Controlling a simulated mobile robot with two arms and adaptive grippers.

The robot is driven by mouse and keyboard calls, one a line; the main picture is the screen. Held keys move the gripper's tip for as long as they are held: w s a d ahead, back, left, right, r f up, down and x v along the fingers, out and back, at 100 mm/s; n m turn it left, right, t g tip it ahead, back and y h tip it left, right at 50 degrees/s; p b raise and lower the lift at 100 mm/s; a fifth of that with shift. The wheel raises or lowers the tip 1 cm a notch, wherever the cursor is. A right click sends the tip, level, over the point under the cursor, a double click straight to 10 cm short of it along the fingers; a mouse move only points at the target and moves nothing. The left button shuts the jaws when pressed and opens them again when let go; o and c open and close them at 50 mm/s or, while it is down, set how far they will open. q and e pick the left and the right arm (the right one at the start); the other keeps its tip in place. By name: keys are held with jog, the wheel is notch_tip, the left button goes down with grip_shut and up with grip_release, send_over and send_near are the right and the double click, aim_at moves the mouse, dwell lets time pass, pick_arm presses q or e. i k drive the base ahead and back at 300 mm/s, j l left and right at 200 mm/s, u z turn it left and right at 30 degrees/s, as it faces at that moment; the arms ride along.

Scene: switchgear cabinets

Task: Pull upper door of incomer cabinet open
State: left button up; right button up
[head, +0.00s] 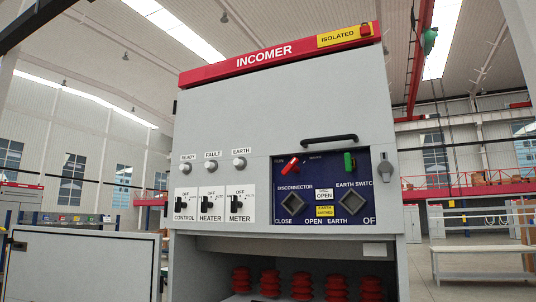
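The incomer cabinet stands in front of me with a red top strip marked INCOMER (264,54). Its grey upper door (270,115) looks closed and flush with the frame. A black bar handle (330,139) is on the door, above the blue switch panel (335,215). A small grey latch (384,170) sits at the door's right edge. Three round lamps and three rotary switches (209,202) are on the left of the door. Neither of my grippers shows in this view.
Below the upper door the compartment is open, with several red ribbed insulators (302,285) inside. A grey lower door (82,264) stands swung out at the left. A shelf bench (484,250) is at the back right. Overhead is a red crane beam (418,60).

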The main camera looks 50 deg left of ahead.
aim_at(228, 132)
jog(key=u, duration=1.7)
